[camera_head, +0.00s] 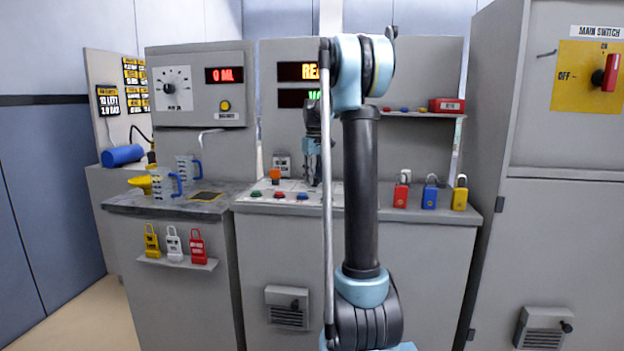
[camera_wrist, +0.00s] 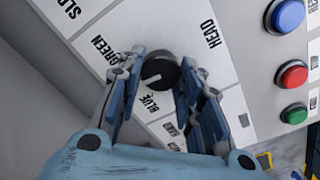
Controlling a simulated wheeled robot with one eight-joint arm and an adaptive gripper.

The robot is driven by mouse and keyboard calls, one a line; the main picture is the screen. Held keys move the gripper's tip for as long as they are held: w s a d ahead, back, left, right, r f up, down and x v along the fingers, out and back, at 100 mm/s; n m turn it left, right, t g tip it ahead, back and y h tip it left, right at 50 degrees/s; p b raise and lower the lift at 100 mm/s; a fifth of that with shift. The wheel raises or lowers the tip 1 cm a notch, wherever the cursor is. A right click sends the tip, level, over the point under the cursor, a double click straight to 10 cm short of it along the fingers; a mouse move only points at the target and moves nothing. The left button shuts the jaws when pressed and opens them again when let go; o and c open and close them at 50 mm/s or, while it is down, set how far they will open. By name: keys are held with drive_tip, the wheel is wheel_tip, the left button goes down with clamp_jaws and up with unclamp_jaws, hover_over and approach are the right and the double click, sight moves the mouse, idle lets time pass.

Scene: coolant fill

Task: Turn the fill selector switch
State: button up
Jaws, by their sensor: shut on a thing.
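The fill selector switch is a round black knob (camera_wrist: 160,72) on a white panel with printed labels, among them GREEN, BLUE and HEAD. A pale mark on the knob points to the lower left in the wrist view, between the GREEN and BLUE labels. My gripper (camera_wrist: 160,82) has one finger on each side of the knob and is shut on it. In the head view my gripper (camera_head: 314,180) points down onto the console top, and the knob is hidden there.
Blue (camera_wrist: 288,15), red (camera_wrist: 293,75) and green (camera_wrist: 294,114) buttons sit beside the knob. Several padlocks (camera_head: 429,197) stand on the console's right. A display (camera_head: 224,75) reads 0 ML.

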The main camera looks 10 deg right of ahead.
drive_tip(key=shift+d, duration=0.15)
drive_tip(key=o, duration=1.1)
drive_tip(key=shift+r, duration=0.1)
wheel_tip(320, 180, up, 12)
drive_tip(key=shift+w+f, duration=0.1)
drive_tip(key=shift+f, duration=0.05)
